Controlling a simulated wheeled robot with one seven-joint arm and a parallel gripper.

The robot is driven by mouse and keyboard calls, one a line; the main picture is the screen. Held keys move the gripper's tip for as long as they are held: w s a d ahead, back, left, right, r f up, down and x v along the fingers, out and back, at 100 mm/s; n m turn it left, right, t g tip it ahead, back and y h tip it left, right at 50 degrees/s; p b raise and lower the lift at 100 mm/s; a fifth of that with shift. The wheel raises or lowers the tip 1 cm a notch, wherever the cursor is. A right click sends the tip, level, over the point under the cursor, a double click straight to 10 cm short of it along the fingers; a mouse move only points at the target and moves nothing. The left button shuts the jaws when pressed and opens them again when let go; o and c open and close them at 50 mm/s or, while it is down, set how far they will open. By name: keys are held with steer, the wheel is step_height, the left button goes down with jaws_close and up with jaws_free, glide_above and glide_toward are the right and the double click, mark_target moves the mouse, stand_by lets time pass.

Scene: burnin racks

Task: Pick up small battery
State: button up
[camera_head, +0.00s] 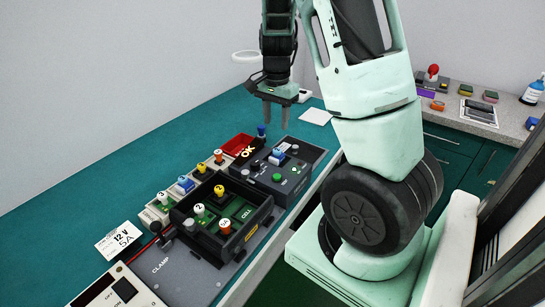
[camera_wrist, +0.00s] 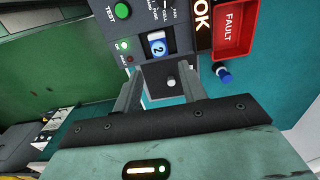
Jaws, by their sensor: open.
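No thing is plainly marked as the small battery. A blue-and-white piece numbered 2 (camera_wrist: 157,46) sits in a slot of the grey test unit in the wrist view; a blue piece (camera_head: 277,157) on that unit shows in the head view. A small blue cylinder (camera_wrist: 224,74) stands beside the red FAULT tray in the wrist view; it also shows in the head view (camera_head: 262,130). My gripper (camera_head: 276,121) is open and empty, pointing down above the bench near the test unit. In the wrist view its fingers (camera_wrist: 161,80) are apart, with the unit's near edge between them.
The test unit (camera_head: 291,183) has a green TEST button (camera_wrist: 122,10). A red FAULT tray (camera_wrist: 235,28) and the OK strip (camera_wrist: 202,22) adjoin it. A black clamp box (camera_head: 262,219) holds numbered pieces. More numbered pieces (camera_head: 185,184) line its left. The teal bench (camera_head: 130,180) is clear at left.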

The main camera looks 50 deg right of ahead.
mark_target(277, 149)
step_height(277, 149, down, 7)
steer(key=shift+f, duration=0.2)
steer(key=shift+s+d+f+p, duration=0.1)
steer(key=shift+f+p, duration=0.25)
steer(key=shift+f, duration=0.95)
steer(key=shift+s+d+f+p, duration=0.1)
steer(key=shift+f+p, duration=0.25)
steer(key=shift+f, duration=0.9)
steer(key=c, duration=0.9)
